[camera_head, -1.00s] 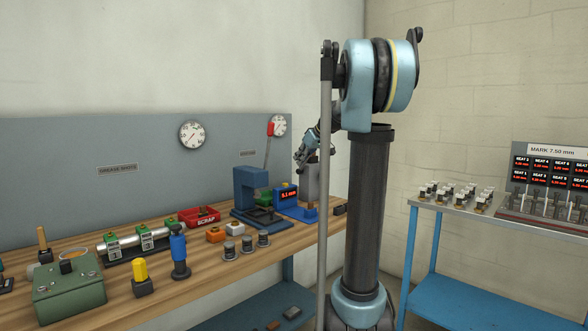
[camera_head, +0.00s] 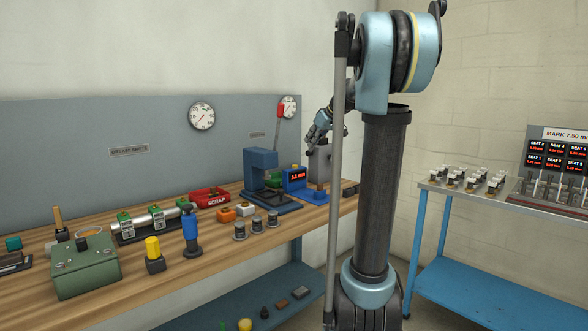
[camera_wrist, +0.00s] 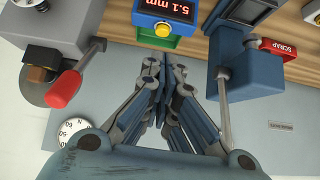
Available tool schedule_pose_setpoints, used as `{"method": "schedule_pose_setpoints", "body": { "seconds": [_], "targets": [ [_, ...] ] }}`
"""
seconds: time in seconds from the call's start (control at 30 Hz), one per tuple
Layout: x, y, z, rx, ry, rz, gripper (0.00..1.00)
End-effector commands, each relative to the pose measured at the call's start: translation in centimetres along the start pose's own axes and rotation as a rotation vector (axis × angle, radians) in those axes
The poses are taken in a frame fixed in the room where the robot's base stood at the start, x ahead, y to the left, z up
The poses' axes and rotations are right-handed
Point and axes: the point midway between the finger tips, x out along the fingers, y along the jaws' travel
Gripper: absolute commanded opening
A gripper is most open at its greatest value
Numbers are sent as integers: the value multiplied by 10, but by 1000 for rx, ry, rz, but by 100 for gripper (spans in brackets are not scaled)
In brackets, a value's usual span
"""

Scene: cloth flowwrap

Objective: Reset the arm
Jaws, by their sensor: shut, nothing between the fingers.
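My gripper (camera_wrist: 160,88) is in the middle of the wrist view, with its fingers together and nothing between them. The wrist view is upside down. In it, a blue gauge (camera_wrist: 164,17) reading 5.1 mm lies just beyond the fingertips. In the head view, my arm stands tall right of the workbench. My gripper (camera_head: 318,134) shows small there beside the upright, partly hidden, near the back end of the bench and above the gauge (camera_head: 295,178).
A blue press (camera_head: 262,172) and a grey block with a red lever (camera_head: 280,124) stand close to my gripper. A red scrap bin (camera_head: 208,198), knobs and a green box (camera_head: 85,266) lie along the bench (camera_head: 215,262). A blue-framed cart (camera_head: 470,258) stands at right.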

Motion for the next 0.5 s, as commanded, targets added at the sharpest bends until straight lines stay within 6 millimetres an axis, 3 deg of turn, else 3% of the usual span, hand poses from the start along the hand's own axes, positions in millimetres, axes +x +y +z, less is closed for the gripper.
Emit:
{"method": "schedule_pose_setpoints", "body": {
  "seconds": [0.17,0.5],
  "targets": [
    [-10,-43,52,61,-73,0,0],
    [-26,-122,178,209,-240,39,0]
  ]
}}
